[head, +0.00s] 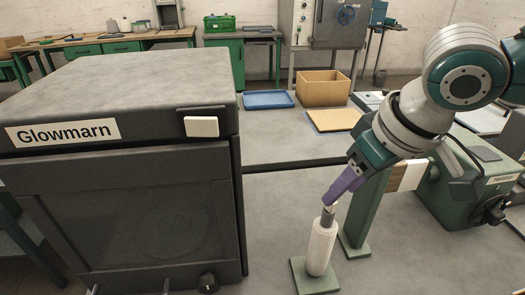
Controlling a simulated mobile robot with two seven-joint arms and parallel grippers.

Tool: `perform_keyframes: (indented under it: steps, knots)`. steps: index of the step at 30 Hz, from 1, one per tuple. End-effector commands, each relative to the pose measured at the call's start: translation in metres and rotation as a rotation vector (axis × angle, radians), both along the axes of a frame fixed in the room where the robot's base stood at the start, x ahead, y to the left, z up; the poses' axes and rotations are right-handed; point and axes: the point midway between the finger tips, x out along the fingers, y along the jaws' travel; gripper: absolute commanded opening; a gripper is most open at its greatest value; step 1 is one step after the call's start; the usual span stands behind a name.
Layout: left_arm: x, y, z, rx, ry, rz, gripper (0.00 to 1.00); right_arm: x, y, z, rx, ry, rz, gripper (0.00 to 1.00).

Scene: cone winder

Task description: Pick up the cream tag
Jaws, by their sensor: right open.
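A small cream rectangular piece that looks like the cream tag (202,126) sits at the upper right front edge of the dark grey Glowmarn box (160,85). A cream-white panel (407,176) also shows beside a green post, partly behind my right arm; I cannot tell if it is a tag. My right gripper (329,203) has purple fingers and points down-left. It is open, right above or at the grey tip of a white spool (321,246); whether it touches cannot be told. It is well to the right of the cream piece on the box.
The spool stands upright on a green base plate (314,277), close to the green post (365,210). A green winder machine (470,185) stands at the right. A blue tray (268,100) and an open cardboard box (323,88) lie farther back.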

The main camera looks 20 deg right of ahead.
Motion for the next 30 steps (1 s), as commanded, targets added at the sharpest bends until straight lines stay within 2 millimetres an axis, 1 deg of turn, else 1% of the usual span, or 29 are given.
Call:
perform_keyframes:
  steps: [3, 6, 9, 17, 20, 30]
  knots:
    - [0.0, 0.0, 0.001, 0.001, 0.0, 0.0, 0.78, 0.009, 0.0, -0.013, -0.001, 0.0, -0.001, 0.5]
    - [0.0, 0.001, -0.001, 0.002, 0.0, 0.0, 0.78, 0.015, 0.0, -0.027, 0.001, 0.0, -0.001, 0.5]
    - [0.0, 0.001, -0.002, 0.005, -0.001, -0.002, 0.78, 0.018, 0.001, -0.035, 0.0, 0.0, 0.0, 0.5]
    - [0.0, 0.003, -0.001, 0.012, -0.001, -0.005, 0.78, 0.019, 0.001, -0.037, 0.0, -0.001, 0.001, 0.5]
    - [0.0, 0.004, -0.001, 0.014, -0.001, -0.006, 0.78, 0.019, 0.001, -0.037, 0.0, -0.001, 0.001, 0.41]
    - [0.0, 0.004, -0.001, 0.012, -0.002, -0.006, 0.78, 0.019, 0.001, -0.037, 0.0, -0.001, 0.001, 0.03]
